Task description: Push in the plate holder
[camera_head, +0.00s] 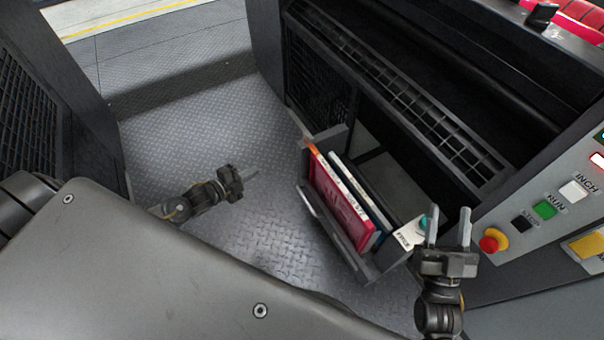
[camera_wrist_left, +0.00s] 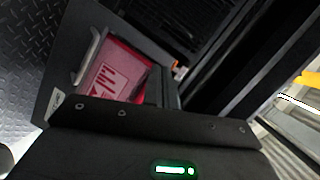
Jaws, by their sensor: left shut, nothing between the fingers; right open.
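The plate holder (camera_head: 310,200) is a grey tilted-out bin on the front of the dark machine, with a long bar handle on its outer face. It holds a red plate (camera_head: 338,205) and several others standing beside it. It also shows in the left wrist view, where the red plate (camera_wrist_left: 112,70) and the holder's handle (camera_wrist_left: 88,55) are visible. My left gripper (camera_head: 246,178) is shut and empty, to the left of the holder and apart from it. My right gripper (camera_head: 450,226) is open and empty, at the right near the holder's right end.
The dark machine (camera_head: 400,95) stands behind the holder. A control panel with a red emergency knob (camera_head: 493,240) and a green button (camera_head: 544,210) is close to my right gripper. Patterned metal floor (camera_head: 190,130) lies clear left of the holder. A dark unit (camera_head: 45,110) stands at the far left.

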